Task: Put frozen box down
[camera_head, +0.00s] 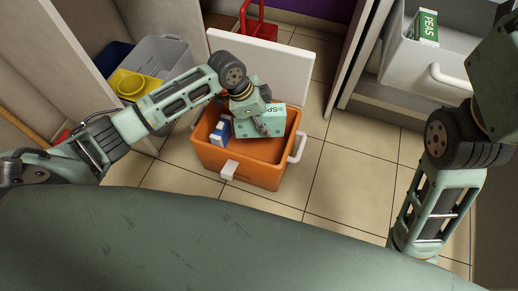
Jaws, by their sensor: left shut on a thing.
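The frozen box (275,113) is pale green and white with lettering that starts "SP". My left gripper (266,127) is shut on it from above. The box is over the right part of the open orange cooler (262,175), at about rim height. I cannot tell whether its underside touches anything in the cooler. A blue-and-white carton (221,130) stands in the left part of the cooler. My right arm shows at the right edge, but its gripper is out of view.
The cooler's white lid (290,66) stands open behind it. A clear bin with a yellow item (136,84) is in the cabinet at left. An open drawer (435,66) at upper right holds a green PEAS box (427,27). Tiled floor right of the cooler is clear.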

